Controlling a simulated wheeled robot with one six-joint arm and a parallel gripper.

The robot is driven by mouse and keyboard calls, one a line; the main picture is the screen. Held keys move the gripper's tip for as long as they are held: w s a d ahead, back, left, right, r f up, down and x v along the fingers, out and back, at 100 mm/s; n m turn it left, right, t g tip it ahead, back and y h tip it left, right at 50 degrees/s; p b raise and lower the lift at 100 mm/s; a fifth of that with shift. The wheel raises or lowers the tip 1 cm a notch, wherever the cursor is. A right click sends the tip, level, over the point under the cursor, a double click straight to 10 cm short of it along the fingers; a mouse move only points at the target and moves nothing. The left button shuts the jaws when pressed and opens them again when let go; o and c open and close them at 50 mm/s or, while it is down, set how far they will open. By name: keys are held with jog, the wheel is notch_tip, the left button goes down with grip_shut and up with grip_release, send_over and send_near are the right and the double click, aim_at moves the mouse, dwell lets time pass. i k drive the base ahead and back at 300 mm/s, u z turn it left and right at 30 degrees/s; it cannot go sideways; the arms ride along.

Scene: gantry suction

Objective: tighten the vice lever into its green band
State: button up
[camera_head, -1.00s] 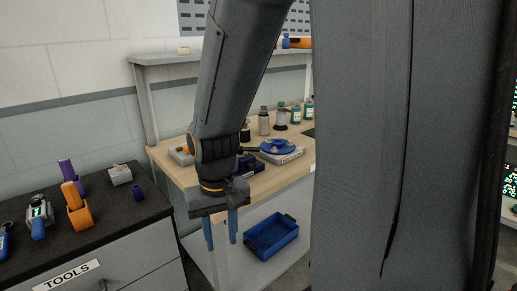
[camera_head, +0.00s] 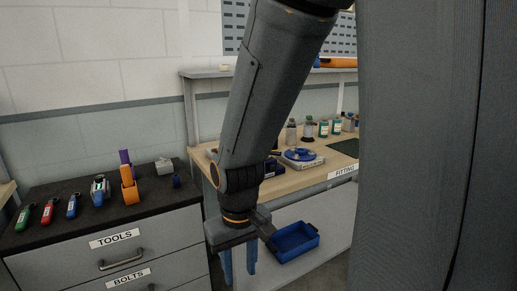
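My gripper (camera_head: 238,262) hangs pointing down in front of the workbench, its two blue fingers apart with nothing visible between them. A small dark blue block (camera_head: 272,168), possibly the vice, sits on the wooden bench top just right of my arm. My arm covers part of it. I cannot make out a lever or a green band on it. My gripper is below and to the left of this block in the picture, apart from it.
The wooden bench (camera_head: 290,185) also holds a round blue device (camera_head: 300,155) and several bottles (camera_head: 323,128). A black-topped drawer cabinet (camera_head: 75,222) with tools stands at left. A large grey column blocks the right side.

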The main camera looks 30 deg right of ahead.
aim_at(275, 153)
jog(key=u, duration=0.05)
jog(key=i, duration=1.3)
jog(key=z, duration=0.65)
